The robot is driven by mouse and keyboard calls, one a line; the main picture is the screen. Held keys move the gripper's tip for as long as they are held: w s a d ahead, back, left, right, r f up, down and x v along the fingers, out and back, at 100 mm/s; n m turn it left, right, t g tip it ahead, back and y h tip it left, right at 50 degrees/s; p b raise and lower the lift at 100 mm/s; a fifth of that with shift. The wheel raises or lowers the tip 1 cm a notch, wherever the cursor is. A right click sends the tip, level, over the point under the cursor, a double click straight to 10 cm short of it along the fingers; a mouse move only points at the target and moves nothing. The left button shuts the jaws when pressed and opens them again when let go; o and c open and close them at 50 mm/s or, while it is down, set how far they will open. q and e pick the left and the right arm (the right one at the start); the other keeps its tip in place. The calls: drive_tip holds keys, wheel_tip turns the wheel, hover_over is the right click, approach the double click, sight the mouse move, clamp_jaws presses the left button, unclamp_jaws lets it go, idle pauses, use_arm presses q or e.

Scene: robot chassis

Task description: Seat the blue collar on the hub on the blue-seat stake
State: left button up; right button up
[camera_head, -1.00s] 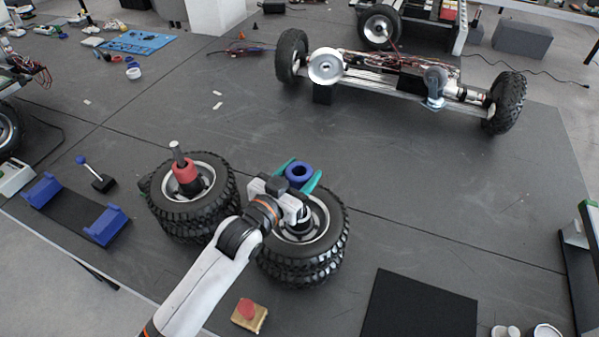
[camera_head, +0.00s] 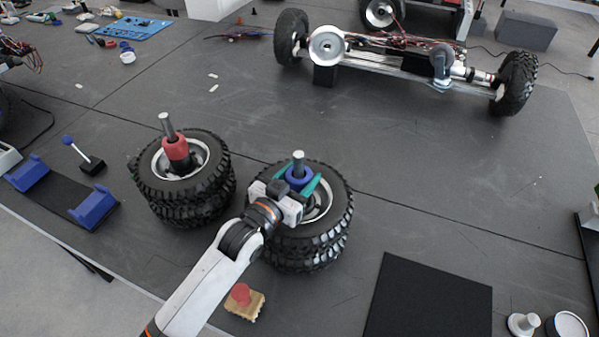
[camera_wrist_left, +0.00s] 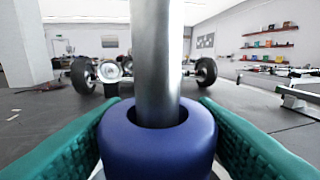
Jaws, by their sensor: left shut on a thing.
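The blue collar (camera_head: 298,179) is around the metal stake (camera_head: 299,160) that rises from the right-hand wheel stack (camera_head: 312,238). My left gripper (camera_head: 302,188) is shut on the collar, with a teal finger on each side. In the left wrist view the collar (camera_wrist_left: 158,140) fills the lower middle, and the stake (camera_wrist_left: 156,60) passes up through its hole. The collar hides the hub below it, so I cannot tell whether it touches the hub. My right gripper is not in view.
A red collar (camera_head: 176,150) sits around the stake of the left wheel stack (camera_head: 185,200). A blue-ended cradle (camera_head: 92,207) stands at the left. A red button on a wooden block (camera_head: 243,303) and a black mat (camera_head: 425,305) lie in front. A wheeled chassis (camera_head: 400,65) stands behind.

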use_arm(q)
drive_tip(key=shift+f, duration=0.45)
drive_tip(key=shift+f, duration=0.25)
drive_tip(key=shift+f+b, duration=0.45)
drive_tip(key=shift+f, duration=0.1)
drive_tip(key=o, duration=1.1)
drive_tip(key=b+v, duration=0.1)
drive_tip(key=v, duration=1)
drive_tip(key=shift+b, duration=0.3)
drive_tip(key=shift+s+a, duration=0.25)
drive_tip(key=shift+s, duration=0.2)
